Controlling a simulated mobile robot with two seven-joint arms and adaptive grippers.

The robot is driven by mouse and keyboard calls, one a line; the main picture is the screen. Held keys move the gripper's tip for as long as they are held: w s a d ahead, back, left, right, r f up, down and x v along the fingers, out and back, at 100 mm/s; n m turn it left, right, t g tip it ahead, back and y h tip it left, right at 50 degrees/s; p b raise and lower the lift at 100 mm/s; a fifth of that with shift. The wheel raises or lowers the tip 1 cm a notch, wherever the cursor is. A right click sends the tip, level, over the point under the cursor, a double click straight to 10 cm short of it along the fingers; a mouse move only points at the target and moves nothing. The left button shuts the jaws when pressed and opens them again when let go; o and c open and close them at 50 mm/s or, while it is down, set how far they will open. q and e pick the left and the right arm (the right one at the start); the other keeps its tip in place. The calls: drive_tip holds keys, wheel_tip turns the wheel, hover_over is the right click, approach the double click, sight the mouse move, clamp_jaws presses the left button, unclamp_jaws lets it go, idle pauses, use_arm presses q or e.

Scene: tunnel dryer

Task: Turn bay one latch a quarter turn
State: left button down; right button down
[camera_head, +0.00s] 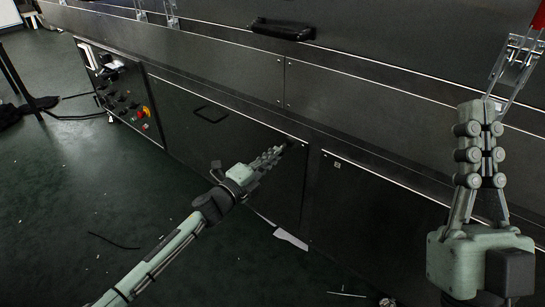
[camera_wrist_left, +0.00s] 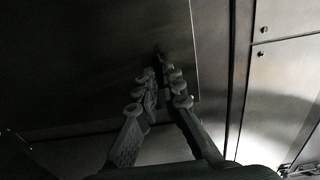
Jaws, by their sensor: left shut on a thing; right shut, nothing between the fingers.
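My left gripper (camera_head: 279,151) reaches the top right corner of a dark lower bay panel (camera_head: 215,135). Its fingers are shut on a small dark latch (camera_head: 292,144) there, which the fingertips largely cover. In the left wrist view the fingers (camera_wrist_left: 161,70) close together on the dark latch (camera_wrist_left: 160,52) near the panel's edge. The latch's angle cannot be made out. My right gripper (camera_head: 480,108) is upright at the right, fingers together with nothing between them.
A toggle clamp (camera_head: 514,68) with a red handle appears just above my right fingertips; contact cannot be told. A black handle (camera_head: 282,29) is on the upper panel. A control box (camera_head: 121,93) with a red button stands left. The green floor holds paper scraps (camera_head: 291,239).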

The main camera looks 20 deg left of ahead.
use_arm(q)
drive_tip(key=c, duration=1.7)
unclamp_jaws()
drive_tip(key=v, duration=1.2)
